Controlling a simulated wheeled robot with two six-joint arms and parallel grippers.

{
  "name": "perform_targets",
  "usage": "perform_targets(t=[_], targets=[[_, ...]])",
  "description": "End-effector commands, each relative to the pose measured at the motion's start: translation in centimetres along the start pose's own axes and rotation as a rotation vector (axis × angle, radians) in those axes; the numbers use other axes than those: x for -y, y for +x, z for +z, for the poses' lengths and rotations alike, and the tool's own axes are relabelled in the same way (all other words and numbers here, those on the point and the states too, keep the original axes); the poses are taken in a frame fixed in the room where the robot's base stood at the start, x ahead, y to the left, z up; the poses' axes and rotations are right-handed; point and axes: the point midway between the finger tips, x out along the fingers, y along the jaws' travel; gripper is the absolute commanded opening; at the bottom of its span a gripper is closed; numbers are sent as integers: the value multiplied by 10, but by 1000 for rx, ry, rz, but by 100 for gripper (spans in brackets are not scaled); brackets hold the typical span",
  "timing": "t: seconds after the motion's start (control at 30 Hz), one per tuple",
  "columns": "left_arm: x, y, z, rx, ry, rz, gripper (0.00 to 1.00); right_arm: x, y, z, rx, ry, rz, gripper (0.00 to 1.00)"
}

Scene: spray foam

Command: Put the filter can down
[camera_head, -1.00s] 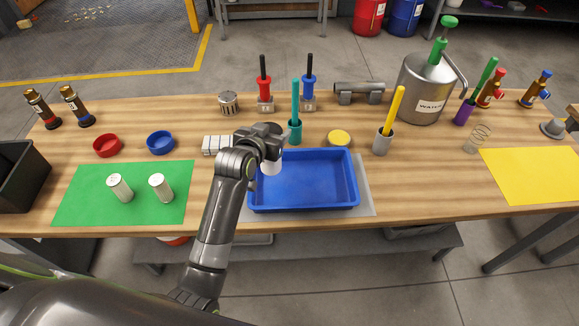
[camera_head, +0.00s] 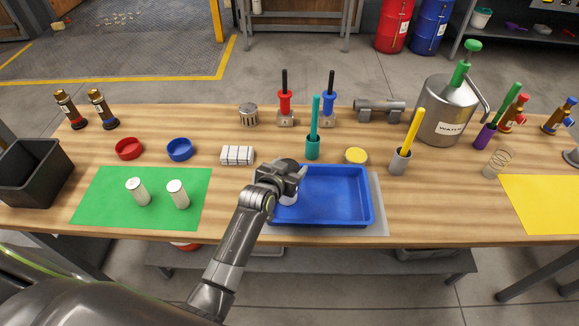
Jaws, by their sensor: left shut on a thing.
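My left gripper (camera_head: 284,186) is shut on a pale cylindrical can (camera_head: 289,200), which I take to be the filter can. Most of the can is hidden by the gripper; only its light lower part shows. It is at the left side of the blue tray (camera_head: 345,212), over or inside the tray's left edge. I cannot tell whether the can touches the tray floor. My right gripper is not in view.
The blue tray is otherwise empty, on a grey sheet (camera_head: 380,205). Two white cylinders (camera_head: 138,192) (camera_head: 178,194) stand on a green mat (camera_head: 100,208).

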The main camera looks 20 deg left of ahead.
Motion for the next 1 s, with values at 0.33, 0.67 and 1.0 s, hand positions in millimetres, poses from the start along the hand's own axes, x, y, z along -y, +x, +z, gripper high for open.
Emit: perform_targets(t=[0.33,0.67,1.0], targets=[[0,1,2,1,0,0,83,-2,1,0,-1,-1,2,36],[0,-4,0,2,-1,0,83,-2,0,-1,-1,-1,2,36],[0,-50,1,1,-3,0,83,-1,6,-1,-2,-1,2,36]])
